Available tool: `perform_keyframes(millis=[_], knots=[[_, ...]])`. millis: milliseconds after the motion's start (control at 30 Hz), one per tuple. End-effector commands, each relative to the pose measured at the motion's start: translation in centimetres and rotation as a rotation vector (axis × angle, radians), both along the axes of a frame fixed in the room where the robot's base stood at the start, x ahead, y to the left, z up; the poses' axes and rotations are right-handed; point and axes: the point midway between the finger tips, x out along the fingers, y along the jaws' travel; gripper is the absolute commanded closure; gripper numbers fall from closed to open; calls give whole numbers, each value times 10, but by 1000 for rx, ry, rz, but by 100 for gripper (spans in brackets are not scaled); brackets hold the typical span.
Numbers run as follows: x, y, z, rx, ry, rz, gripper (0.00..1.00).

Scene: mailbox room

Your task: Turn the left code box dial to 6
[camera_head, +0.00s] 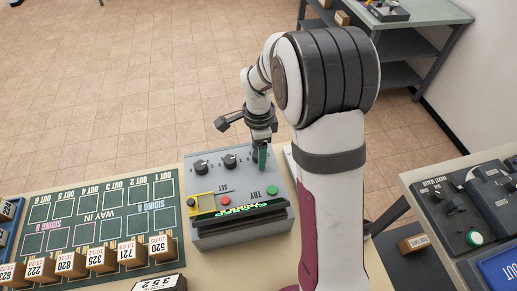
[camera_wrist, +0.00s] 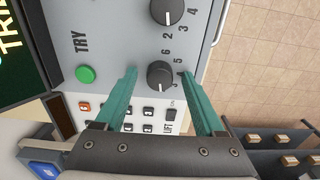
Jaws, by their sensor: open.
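The grey code box (camera_head: 240,200) stands at the table's far edge, its lettering upside down in the head view. Two black dials show there, one at the left (camera_head: 201,167) and a middle dial (camera_head: 230,160). My gripper (camera_head: 262,158) is over the box's right end and covers the spot there. In the wrist view, a black dial (camera_wrist: 159,75) lies between the tips of my open green fingers, with gaps on both sides. Another dial (camera_wrist: 167,11) lies above it. Numbers ring the dials; I cannot tell which one the near dial's pointer marks.
A green TRY button (camera_wrist: 86,74) sits beside the fingers. A green board (camera_head: 100,215) with several numbered blocks lies left. Another console (camera_head: 465,205) stands right.

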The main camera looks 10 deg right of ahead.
Motion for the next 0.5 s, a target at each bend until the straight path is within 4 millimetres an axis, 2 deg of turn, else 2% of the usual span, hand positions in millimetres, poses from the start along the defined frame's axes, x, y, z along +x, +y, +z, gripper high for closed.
perform_keyframes(millis=[67, 100, 400, 500], knots=[[0, 0, 0, 0, 0, 0, 29], [0, 0, 0, 0, 0, 0, 32], [0, 0, 0, 0, 0, 1, 86], [0, 0, 1, 0, 0, 1, 100]])
